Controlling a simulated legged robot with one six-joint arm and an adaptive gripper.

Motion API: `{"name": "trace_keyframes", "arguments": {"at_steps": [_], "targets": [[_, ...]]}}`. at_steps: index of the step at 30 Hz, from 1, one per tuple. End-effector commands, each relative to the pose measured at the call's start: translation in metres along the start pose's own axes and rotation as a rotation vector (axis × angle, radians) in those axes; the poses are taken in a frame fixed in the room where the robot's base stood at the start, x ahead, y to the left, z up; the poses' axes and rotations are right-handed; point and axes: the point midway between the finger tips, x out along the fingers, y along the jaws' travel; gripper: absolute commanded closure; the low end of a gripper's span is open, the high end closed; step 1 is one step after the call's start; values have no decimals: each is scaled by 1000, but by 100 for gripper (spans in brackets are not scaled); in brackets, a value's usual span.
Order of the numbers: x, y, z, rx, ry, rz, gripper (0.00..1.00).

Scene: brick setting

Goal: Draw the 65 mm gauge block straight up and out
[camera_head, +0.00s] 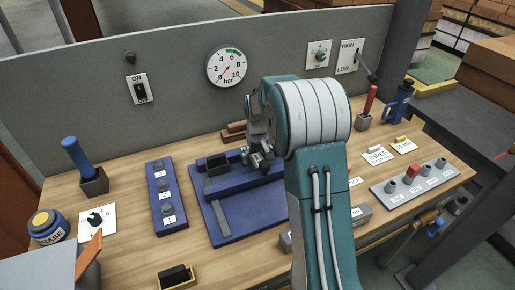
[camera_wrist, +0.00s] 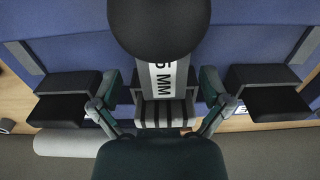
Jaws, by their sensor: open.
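The gauge block, a pale block with a white label of which "5 MM" is readable (camera_wrist: 164,78), stands in the middle of the wrist view. A dark rounded shape covers its upper part there. In the head view my gripper (camera_head: 258,160) is low over the blue fixture (camera_head: 240,216) on the bench. My arm and gripper hide the block there. I cannot tell how deep the block sits.
A blue numbered strip (camera_head: 166,196) lies left of the fixture. A grey socket rail (camera_head: 412,184) with small blocks is at the right. Grey blocks lie in front, partly behind my arm. A panel with a gauge (camera_head: 228,67) and switches closes the back. A yellow-edged brush (camera_head: 176,277) lies in front.

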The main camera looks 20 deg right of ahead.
Motion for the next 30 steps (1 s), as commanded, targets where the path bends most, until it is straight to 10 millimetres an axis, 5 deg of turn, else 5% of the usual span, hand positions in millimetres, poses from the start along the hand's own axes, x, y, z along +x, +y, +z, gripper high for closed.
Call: {"name": "trace_keyframes", "arguments": {"at_steps": [12,13,19,22,23,26,30], "targets": [[12,0,0,0,0,0,3],[12,0,0,0,0,0,7],[12,0,0,0,0,0,96],[13,0,0,0,-1,0,100],[13,0,0,0,-2,0,52],[13,0,0,0,-2,0,97],[13,0,0,0,-2,-1,100]]}}
